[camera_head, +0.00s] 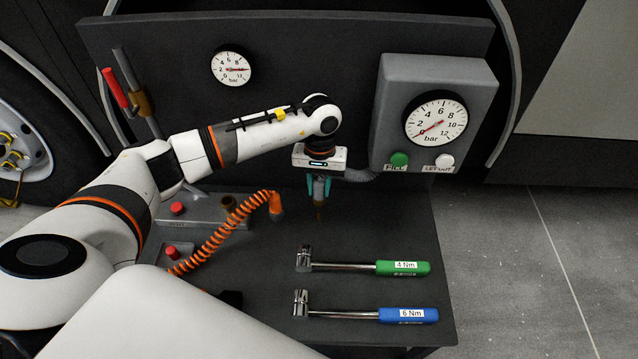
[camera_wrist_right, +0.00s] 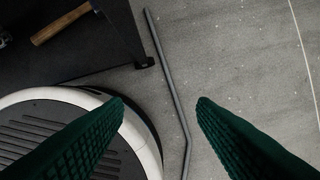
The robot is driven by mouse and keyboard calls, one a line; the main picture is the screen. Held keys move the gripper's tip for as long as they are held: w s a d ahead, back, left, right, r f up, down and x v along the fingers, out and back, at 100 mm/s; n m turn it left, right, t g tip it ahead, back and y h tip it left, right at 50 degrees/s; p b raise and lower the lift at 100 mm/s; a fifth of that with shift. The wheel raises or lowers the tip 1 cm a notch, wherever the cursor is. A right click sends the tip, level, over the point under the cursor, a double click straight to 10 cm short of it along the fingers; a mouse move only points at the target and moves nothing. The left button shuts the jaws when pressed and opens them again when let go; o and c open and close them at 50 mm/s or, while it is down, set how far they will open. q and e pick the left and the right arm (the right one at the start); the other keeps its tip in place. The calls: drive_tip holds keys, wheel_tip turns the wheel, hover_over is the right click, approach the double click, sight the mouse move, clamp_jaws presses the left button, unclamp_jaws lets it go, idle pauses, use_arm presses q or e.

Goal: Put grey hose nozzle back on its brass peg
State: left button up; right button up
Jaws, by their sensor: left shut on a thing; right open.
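My left gripper (camera_head: 319,192) is shut on the grey hose nozzle (camera_head: 319,184) over the dark bench, pointing down. Its teal fingers cover most of the nozzle. A grey ribbed hose (camera_head: 360,176) runs from beside the gripper toward the gauge box. My right gripper (camera_wrist_right: 160,104) is open and empty in the right wrist view, with green ridged fingers apart above the floor.
The grey gauge box (camera_head: 385,120) stands at the back right. An orange coiled hose (camera_head: 235,222) lies left of the gripper. Green (camera_head: 403,268) and blue (camera_head: 408,315) torque wrenches lie in front. A bent grey bar (camera_wrist_right: 168,80) and a wooden handle (camera_wrist_right: 62,22) show in the wrist view.

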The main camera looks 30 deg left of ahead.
sight(319, 198)
use_arm(q)
wheel_tip(319, 198, down, 2)
drive_tip(key=shift+f+b, duration=0.2)
drive_tip(key=shift+b, duration=0.4)
drive_tip(key=shift+f, duration=0.5)
use_arm(e)
drive_tip(key=w+v, duration=0.1)
drive_tip(key=v, duration=0.5)
drive_tip(key=shift+w+r, duration=0.3)
drive_tip(key=shift+w, duration=0.25)
use_arm(q)
drive_tip(key=shift+b, duration=0.3)
drive_tip(key=shift+f, duration=0.25)
drive_tip(key=shift+f+b, duration=0.35)
drive_tip(key=shift+b, duration=0.2)
use_arm(e)
drive_tip(key=shift+t, duration=0.3)
drive_tip(key=v, duration=0.4)
drive_tip(key=shift+w+r, duration=0.2)
drive_tip(key=shift+w, duration=0.05)
drive_tip(key=shift+r, duration=0.1)
use_arm(q)
drive_tip(key=shift+f, duration=0.2)
use_arm(e)
drive_tip(key=shift+s+r, duration=0.3)
drive_tip(key=shift+r, duration=0.25)
